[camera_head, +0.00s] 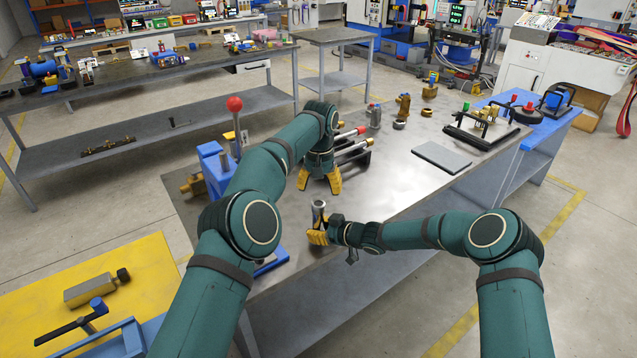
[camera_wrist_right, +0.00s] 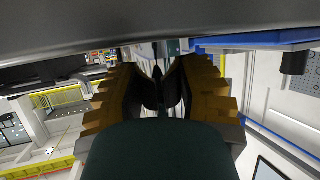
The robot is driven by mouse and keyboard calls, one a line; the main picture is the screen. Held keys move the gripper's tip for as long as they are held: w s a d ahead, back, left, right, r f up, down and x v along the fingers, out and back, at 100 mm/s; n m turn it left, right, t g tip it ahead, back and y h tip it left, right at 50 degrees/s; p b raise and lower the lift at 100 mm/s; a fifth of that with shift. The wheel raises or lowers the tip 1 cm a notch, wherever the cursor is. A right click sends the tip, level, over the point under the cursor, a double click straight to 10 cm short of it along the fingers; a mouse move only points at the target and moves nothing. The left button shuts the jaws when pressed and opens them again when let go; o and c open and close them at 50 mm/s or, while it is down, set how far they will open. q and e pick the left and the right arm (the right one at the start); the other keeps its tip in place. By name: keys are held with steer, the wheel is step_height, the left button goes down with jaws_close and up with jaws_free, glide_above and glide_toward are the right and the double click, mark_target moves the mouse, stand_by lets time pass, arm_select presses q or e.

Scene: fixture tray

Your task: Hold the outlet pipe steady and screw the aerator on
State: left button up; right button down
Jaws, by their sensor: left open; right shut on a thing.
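A short silver tube (camera_head: 319,208), which looks like the outlet pipe, stands upright near the front edge of the metal bench (camera_head: 390,190). My right gripper (camera_head: 317,237) is shut around its lower part from the right. In the right wrist view the yellow fingers of that gripper (camera_wrist_right: 160,88) are close together, and what lies between them is dark and hard to make out. My left gripper (camera_head: 320,182) points down just behind the tube, with its yellow fingers spread and nothing visible between them. I cannot pick out the aerator with certainty.
A blue fixture with a red-knobbed lever (camera_head: 234,104) stands left of the tube, partly behind my left arm. Rods on a dark rack (camera_head: 356,148) lie just behind my left gripper. Brass fittings (camera_head: 403,104) stand farther back. A grey plate (camera_head: 441,157) lies at right.

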mark_target(318, 206)
arm_select(q)
steer(key=n, duration=0.5)
steer(key=shift+r+n, duration=0.15)
steer(key=shift+n, duration=0.15)
steer(key=n, duration=0.5)
steer(key=shift+r, duration=0.1)
steer(key=n, duration=0.5)
steer(key=shift+a+r+n, duration=0.1)
steer(key=shift+n, duration=0.3)
steer(key=n, duration=0.6)
steer(key=shift+r+n, duration=0.15)
steer(key=shift+n, duration=0.25)
steer(key=shift+f, duration=4)
